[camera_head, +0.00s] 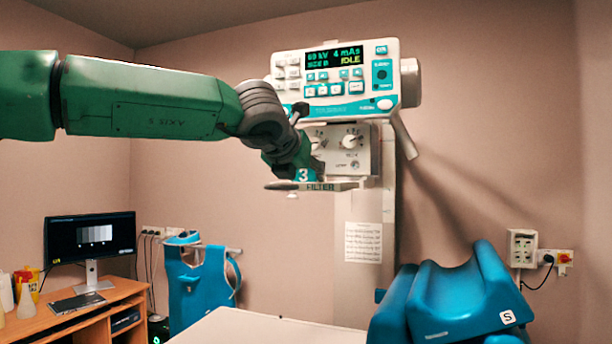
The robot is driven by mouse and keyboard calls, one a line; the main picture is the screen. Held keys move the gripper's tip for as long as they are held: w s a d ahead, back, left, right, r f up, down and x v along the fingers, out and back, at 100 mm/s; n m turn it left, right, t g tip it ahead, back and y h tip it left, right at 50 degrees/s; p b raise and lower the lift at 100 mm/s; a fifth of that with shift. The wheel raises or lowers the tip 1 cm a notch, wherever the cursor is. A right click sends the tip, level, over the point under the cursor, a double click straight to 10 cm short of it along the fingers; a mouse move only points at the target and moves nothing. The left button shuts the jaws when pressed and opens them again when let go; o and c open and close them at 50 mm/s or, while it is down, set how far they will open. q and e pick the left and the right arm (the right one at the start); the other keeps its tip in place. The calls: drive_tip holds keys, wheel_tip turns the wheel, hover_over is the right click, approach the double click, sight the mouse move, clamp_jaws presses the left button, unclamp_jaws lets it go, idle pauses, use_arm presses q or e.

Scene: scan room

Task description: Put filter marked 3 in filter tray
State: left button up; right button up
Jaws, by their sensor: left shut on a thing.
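The filter marked 3 (303,175) shows as a small teal piece with a white 3, at the tip of my left gripper (301,168). The gripper is shut on it and hides part of it. Right at the filter's lower edge is a thin, pale, flat ledge lettered FILTER (322,187), which looks like the filter tray. It juts out level below the X-ray head's dial box (352,142). I cannot tell whether the filter rests in the tray or is just above it. My right gripper is not in view.
The X-ray control panel (340,76) reads IDLE above and behind my left arm. A pale table (255,328) lies below. A blue padded support (455,295) stands at right, a desk with a monitor (90,236) at left, and a blue apron (199,285) hangs on a stand.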

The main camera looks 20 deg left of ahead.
use_arm(q)
drive_tip(key=o, duration=1)
drive_tip(key=shift+d, duration=0.3)
drive_tip(key=shift+o, duration=1.3)
drive_tip(key=shift+d, duration=0.45)
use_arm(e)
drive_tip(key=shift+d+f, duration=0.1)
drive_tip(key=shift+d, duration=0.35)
use_arm(q)
drive_tip(key=b+v, duration=0.2)
drive_tip(key=v, duration=1)
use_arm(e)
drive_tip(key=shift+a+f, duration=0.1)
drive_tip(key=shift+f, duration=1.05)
use_arm(q)
drive_tip(key=shift+a, duration=0.3)
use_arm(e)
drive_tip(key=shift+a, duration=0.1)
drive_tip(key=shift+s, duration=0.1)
